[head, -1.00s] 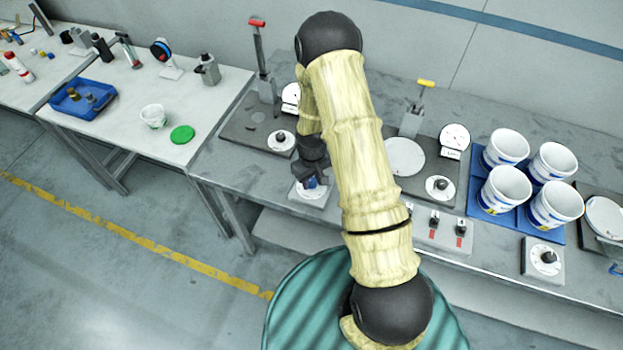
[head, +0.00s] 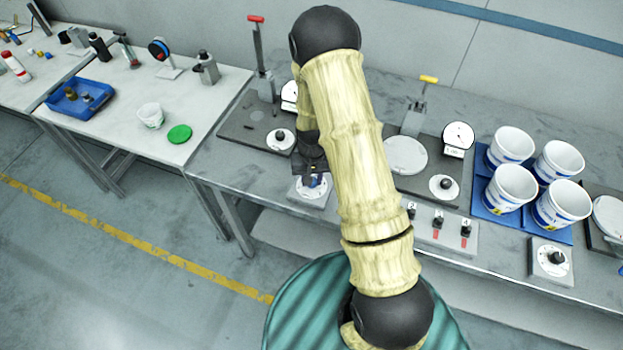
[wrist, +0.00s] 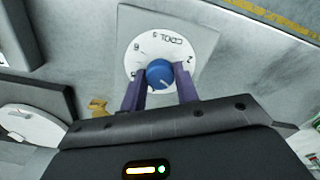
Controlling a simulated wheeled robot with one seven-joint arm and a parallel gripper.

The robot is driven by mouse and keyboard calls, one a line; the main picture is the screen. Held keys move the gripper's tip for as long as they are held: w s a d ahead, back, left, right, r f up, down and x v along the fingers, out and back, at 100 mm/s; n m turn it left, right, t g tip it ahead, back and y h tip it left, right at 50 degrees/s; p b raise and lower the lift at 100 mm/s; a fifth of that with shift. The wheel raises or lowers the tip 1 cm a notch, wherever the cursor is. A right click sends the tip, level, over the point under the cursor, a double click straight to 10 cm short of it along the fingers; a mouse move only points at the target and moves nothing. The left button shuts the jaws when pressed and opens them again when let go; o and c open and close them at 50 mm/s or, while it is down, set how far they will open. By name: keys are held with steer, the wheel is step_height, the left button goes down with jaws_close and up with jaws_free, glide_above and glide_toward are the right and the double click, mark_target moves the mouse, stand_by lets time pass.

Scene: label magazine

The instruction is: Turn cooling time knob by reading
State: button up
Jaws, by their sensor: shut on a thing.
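The cooling time knob (wrist: 160,74) is blue with a white pointer mark. It sits on a white round dial (wrist: 140,52) marked "COOL S", on a pale square plate (wrist: 205,40) at the front of the grey bench. My gripper (wrist: 160,84) is shut on the knob, one purple finger on each side. The pointer mark slants toward the lower right in the wrist view; some dial numbers are hidden by the fingers. In the head view the dial (head: 312,190) shows below my gripper (head: 314,178), which covers much of the knob.
Fixtures with a red-handled lever (head: 257,40) and a yellow-handled lever (head: 420,95) stand behind. A switch panel (head: 440,228) is to the right, then several white tubs (head: 508,187) on a blue tray and another dial box (head: 552,260).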

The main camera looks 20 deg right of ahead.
stand_by(0.3)
steer(key=o, duration=1)
steer(key=shift+c, duration=0.2)
steer(key=shift+r, duration=0.1)
step_height(320, 180, up, 17)
steer(key=b, duration=0.3)
steer(key=shift+r+b, duration=0.15)
steer(key=shift+b, duration=0.15)
steer(key=s+r+n+t, duration=0.1)
steer(key=s+r+t, duration=0.1)
steer(key=s, duration=1.2)
steer(key=shift+s+r+n+t, duration=0.15)
steer(key=shift+r+n+t, duration=0.15)
steer(key=shift+n, duration=0.1)
